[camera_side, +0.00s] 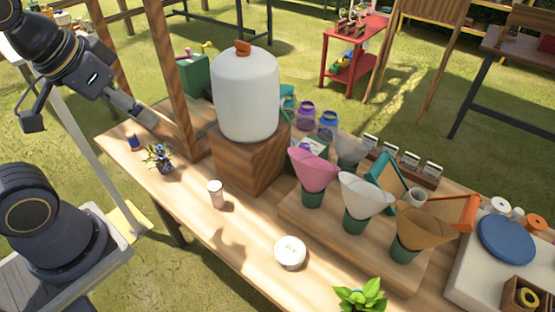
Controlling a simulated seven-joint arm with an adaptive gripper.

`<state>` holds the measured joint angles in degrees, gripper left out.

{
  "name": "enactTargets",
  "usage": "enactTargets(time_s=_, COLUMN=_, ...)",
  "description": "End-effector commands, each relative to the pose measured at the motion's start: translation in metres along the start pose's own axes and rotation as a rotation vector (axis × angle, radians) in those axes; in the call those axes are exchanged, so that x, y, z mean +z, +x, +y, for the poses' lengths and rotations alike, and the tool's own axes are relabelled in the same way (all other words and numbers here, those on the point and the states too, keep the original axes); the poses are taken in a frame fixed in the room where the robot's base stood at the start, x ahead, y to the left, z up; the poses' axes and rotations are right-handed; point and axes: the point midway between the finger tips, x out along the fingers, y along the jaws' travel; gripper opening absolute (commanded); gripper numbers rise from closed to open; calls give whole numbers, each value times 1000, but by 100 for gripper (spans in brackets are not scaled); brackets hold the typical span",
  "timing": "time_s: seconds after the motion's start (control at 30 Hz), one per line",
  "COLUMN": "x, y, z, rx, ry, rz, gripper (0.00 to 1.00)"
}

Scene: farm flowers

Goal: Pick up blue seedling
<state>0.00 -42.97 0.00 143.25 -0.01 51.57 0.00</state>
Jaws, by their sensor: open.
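The blue seedling (160,157), a small plant with green leaves and blue flowers, stands on the left part of the wooden table near its front edge. My gripper (150,117) is open and reaches in from the upper left. It is above and a little left of the seedling in the picture, apart from it and holding nothing I can see. The fingers are small in this view, and their gap is hard to make out.
A wooden post (170,75) rises close to the right of my gripper. A large white tank (245,95) sits on a wooden block (250,157). A small blue item (134,141) stands left of the seedling. A white cup (216,194) and white round dish (290,252) stand farther right.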

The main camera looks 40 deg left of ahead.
Motion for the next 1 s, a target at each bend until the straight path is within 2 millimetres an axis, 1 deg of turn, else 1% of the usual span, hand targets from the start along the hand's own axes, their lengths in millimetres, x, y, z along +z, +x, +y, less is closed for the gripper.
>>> enactTargets(time_s=0.27, x=-2, y=0, z=0, rx=0, ry=0, rz=10, gripper=71)
enactTargets(time_s=0.37, x=-16, y=0, z=-1, rx=-4, ry=2, rz=73, gripper=71)
enactTargets(time_s=0.43, x=-31, y=2, z=0, rx=-13, ry=19, rz=136, gripper=71)
enactTargets(time_s=0.47, x=-39, y=7, z=-1, rx=-24, ry=23, rz=157, gripper=71)
enactTargets(time_s=0.5, x=-49, y=16, z=-6, rx=-48, ry=16, rz=176, gripper=71)
enactTargets(time_s=0.57, x=-60, y=34, z=-19, rx=-89, ry=-5, rz=188, gripper=71)
enactTargets(time_s=0.6, x=-66, y=46, z=-30, rx=-116, ry=-22, rz=187, gripper=71)
enactTargets(time_s=0.67, x=-69, y=66, z=-48, rx=-152, ry=-55, rz=178, gripper=71)
enactTargets(time_s=0.73, x=-67, y=91, z=-74, rx=-188, ry=-106, rz=152, gripper=71)
enactTargets(time_s=0.77, x=-63, y=102, z=-86, rx=-202, ry=-132, rz=137, gripper=71)
enactTargets(time_s=0.8, x=-56, y=117, z=-102, rx=-217, ry=-171, rz=115, gripper=71)
enactTargets(time_s=0.87, x=-40, y=138, z=-125, rx=-231, ry=-237, rz=75, gripper=71)
enactTargets(time_s=0.9, x=-27, y=150, z=-139, rx=-236, ry=-285, rz=46, gripper=71)
enactTargets(time_s=0.97, x=-7, y=164, z=-155, rx=-238, ry=-353, rz=2, gripper=71)
enactTargets(time_s=1.0, x=6, y=170, z=-162, rx=-236, ry=-393, rz=-28, gripper=71)
